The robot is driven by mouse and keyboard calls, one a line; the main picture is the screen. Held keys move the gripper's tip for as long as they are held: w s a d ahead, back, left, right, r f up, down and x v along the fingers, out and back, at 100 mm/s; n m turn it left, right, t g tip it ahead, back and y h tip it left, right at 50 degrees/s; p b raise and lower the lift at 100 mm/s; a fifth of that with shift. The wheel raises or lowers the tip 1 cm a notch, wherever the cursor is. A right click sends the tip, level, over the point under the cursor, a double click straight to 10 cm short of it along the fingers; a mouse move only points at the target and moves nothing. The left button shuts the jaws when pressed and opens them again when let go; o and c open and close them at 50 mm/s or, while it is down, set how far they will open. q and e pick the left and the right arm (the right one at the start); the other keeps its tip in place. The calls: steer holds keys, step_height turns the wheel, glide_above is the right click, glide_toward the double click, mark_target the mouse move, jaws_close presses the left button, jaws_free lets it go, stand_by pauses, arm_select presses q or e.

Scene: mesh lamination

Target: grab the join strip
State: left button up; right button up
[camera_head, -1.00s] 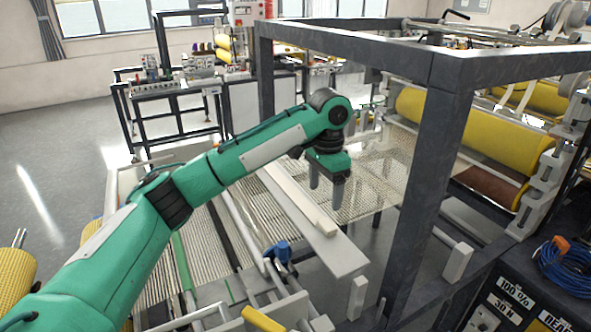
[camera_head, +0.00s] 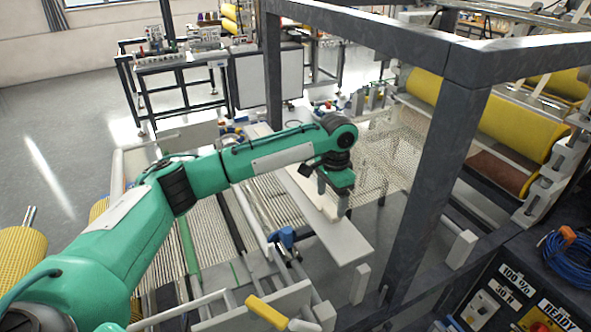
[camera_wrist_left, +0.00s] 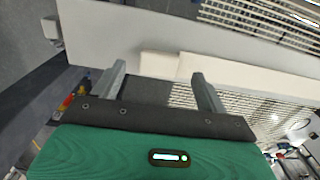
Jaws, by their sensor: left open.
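The join strip looks like a long cream strip (camera_head: 306,186) lying on a long white board (camera_head: 345,242) in the head view. My left gripper (camera_head: 333,206) points down over the near end of the strip, with its fingers spread and nothing clearly held between them. In the left wrist view, the fingertips of the left gripper (camera_wrist_left: 158,73) are apart, and the cream strip (camera_wrist_left: 250,76) runs beyond them along the white board (camera_wrist_left: 120,25). I cannot tell whether the fingers touch the strip. My right gripper is not in view.
A dark frame post (camera_head: 432,190) stands right of the gripper, with a beam overhead. White mesh (camera_head: 400,150) stretches behind the board. A blue clamp (camera_head: 287,238) sits left of the board. A yellow roller (camera_head: 480,120) is at the right.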

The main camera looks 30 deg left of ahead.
mark_target(332, 210)
arm_select(q)
steer(key=shift+w+d+f+p, duration=0.15)
steer(key=shift+f+p, duration=0.2)
steer(key=shift+f, duration=0.6)
steer(key=shift+w+d+f+p, duration=0.1)
steer(key=shift+f+p, duration=0.2)
steer(key=shift+f, duration=0.65)
steer(key=c, duration=1.1)
steer(key=shift+o, duration=0.2)
steer(key=shift+r, duration=0.1)
